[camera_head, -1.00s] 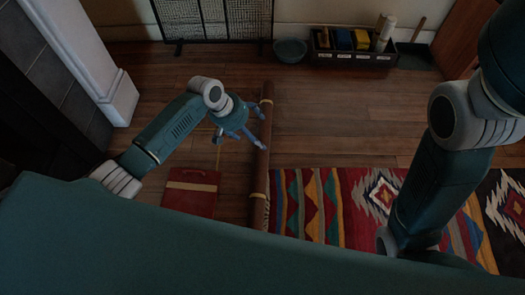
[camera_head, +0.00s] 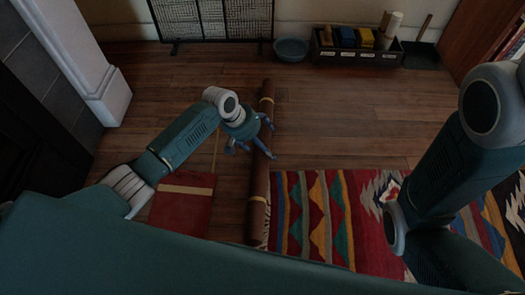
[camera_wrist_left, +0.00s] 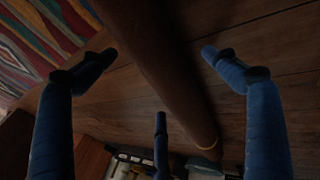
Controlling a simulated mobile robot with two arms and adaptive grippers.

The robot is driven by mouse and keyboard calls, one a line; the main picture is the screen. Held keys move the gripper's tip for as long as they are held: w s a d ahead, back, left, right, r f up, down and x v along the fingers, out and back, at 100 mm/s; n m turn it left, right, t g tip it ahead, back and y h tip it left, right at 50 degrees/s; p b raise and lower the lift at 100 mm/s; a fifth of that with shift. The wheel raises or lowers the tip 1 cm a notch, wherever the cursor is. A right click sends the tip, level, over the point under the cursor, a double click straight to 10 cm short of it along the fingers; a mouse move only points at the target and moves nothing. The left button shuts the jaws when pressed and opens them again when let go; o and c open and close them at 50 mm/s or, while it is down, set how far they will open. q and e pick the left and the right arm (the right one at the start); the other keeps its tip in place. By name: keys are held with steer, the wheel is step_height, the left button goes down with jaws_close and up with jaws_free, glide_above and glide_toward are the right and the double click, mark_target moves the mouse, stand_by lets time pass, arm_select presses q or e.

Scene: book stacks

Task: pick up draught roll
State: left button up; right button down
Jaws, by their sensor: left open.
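The draught roll is a long brown roll (camera_head: 260,195) with tan bands, lying on the wooden floor along the left edge of a patterned rug. My left gripper (camera_head: 264,139) is open over the roll's middle, with blue fingers on both sides of it. In the left wrist view the roll (camera_wrist_left: 165,70) runs between the spread fingers, with a yellowish band near its far end. I cannot tell whether any finger touches it.
A red box or book (camera_head: 183,205) with a tan strap lies left of the roll. The colourful rug (camera_head: 335,215) lies right. A grey-blue bowl (camera_head: 291,49), a dark caddy (camera_head: 355,54) and a mesh screen (camera_head: 215,20) stand at the back. Bare floor lies between.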

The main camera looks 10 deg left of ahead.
arm_select(q)
steer(key=shift+r, duration=0.15)
steer(key=shift+c, duration=0.3)
steer(key=c, duration=1.7)
steer(key=shift+c, duration=0.6)
steer(key=shift+r, duration=0.2)
